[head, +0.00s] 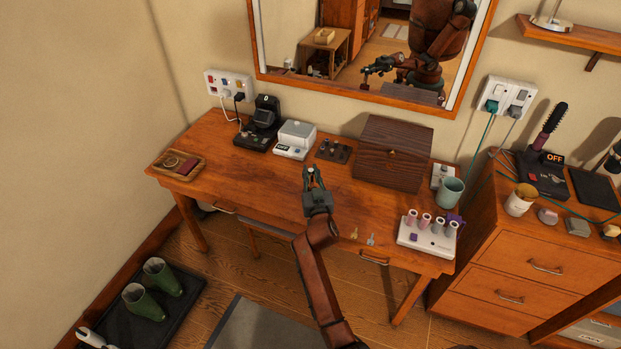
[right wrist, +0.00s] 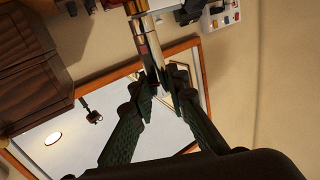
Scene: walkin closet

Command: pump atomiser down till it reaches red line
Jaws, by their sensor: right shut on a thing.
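My right gripper (head: 312,182) is over the middle of the wooden dressing table, its fingers closed around the slim atomiser (head: 312,173). In the right wrist view the atomiser (right wrist: 147,42) is a narrow silver and amber tube, with the dark fingers of the right gripper (right wrist: 156,92) on either side of its lower part in the picture. A thin reddish band shows on the tube, but I cannot tell whether it is the red line. The liquid level cannot be made out. My left gripper is out of view.
On the table (head: 245,185) stand a brown wooden box (head: 394,153), a white device (head: 295,139), a black device (head: 260,122), a small tray (head: 178,166) and a vial rack (head: 428,238). A mirror (head: 258,75) hangs behind. The front left of the tabletop is clear.

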